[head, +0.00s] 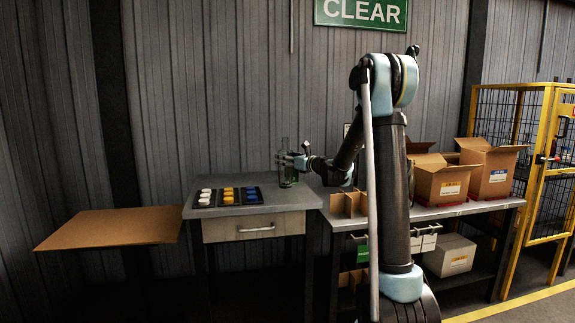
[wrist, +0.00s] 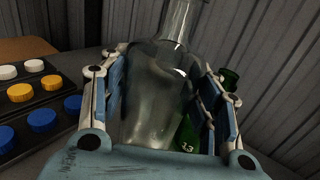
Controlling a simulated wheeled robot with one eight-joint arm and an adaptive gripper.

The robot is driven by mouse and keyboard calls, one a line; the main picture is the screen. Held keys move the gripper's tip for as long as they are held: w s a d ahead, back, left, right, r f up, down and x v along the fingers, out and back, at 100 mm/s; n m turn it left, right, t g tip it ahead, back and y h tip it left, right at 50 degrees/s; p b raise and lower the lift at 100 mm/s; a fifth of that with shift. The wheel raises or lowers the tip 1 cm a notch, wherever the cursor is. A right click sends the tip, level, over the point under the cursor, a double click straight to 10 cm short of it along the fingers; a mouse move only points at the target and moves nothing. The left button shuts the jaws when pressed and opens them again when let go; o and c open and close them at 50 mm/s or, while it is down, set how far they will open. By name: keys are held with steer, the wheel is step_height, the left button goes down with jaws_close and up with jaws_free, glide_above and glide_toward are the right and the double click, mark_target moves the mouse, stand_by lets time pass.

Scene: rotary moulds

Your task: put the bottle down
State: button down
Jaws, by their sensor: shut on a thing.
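A clear glass bottle (wrist: 160,90) stands upright between the fingers of my gripper (wrist: 165,95) in the wrist view. The fingers, with blue pads, are shut on its body from both sides. In the head view the bottle (head: 285,160) is over the back of the grey table (head: 255,212), right of the cap tray. My gripper (head: 291,161) reaches it from the right. I cannot tell whether the bottle's base touches the table top. A green bottle (wrist: 188,135) marked 13 shows behind the clear one in the wrist view, partly hidden.
A dark tray with white, yellow and blue caps (head: 228,196) lies left of the bottle. A brown board (head: 110,228) is further left. A bench with open cardboard boxes (head: 440,180) and a cardboard divider (head: 348,204) stands at the right. The table's front strip is clear.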

steer(key=shift+f, duration=0.55)
steer(key=c, duration=0.6)
jaws_free()
steer(key=shift+f, duration=0.1)
steer(key=shift+o, duration=0.2)
steer(key=v, duration=1.2)
